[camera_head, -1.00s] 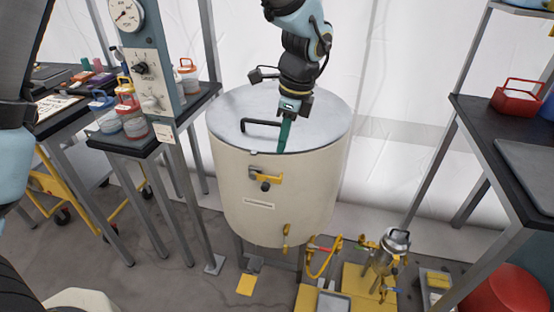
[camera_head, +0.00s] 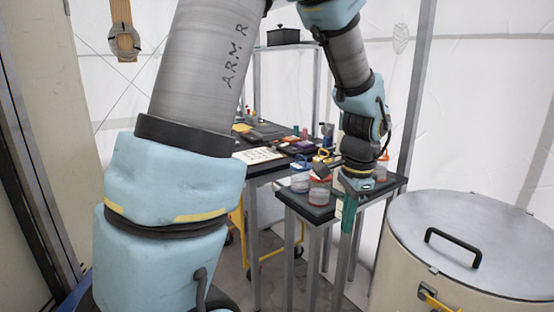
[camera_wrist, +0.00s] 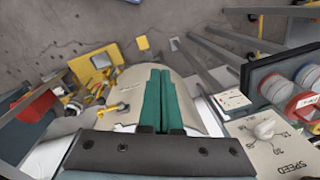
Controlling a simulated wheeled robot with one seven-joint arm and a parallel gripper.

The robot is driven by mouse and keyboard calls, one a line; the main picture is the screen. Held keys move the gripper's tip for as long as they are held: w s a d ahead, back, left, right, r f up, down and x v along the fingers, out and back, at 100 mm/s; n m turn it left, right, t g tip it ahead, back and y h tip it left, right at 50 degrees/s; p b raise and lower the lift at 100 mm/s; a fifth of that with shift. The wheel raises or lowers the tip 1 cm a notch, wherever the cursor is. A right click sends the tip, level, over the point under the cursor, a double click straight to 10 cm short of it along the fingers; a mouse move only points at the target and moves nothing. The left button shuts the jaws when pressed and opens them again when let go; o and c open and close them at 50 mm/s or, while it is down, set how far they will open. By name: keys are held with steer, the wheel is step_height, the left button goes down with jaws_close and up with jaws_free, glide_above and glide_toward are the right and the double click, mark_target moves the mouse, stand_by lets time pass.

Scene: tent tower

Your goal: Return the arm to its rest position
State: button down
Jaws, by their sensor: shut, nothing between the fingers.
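My gripper (camera_head: 348,215) has green fingers pointing down in the head view, in front of the small dark shelf with jars and left of the drum. In the wrist view my gripper (camera_wrist: 160,72) shows its two green fingers side by side, shut with nothing between them. My arm (camera_head: 200,75) spans the upper left and middle of the head view, bent, with its forearm hanging down to the gripper. The control post with its dials is hidden or out of frame in the head view; part of its panel (camera_wrist: 275,140), marked SPEED, shows in the wrist view.
The cream drum (camera_head: 400,270) with a closed grey lid (camera_head: 470,240) and black handle stands at the right. A cluttered dark table (camera_head: 265,160) lies behind. White tent walls close the back.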

steer(key=s+a+n, duration=0.1)
steer(key=a+n, duration=1.4)
steer(key=a, duration=0.8)
steer(key=shift+s+a+f+t+h, duration=0.15)
steer(key=shift+s+f+t+h, duration=0.15)
steer(key=shift+t, duration=0.1)
steer(key=c, duration=1.6)
jaws_free()
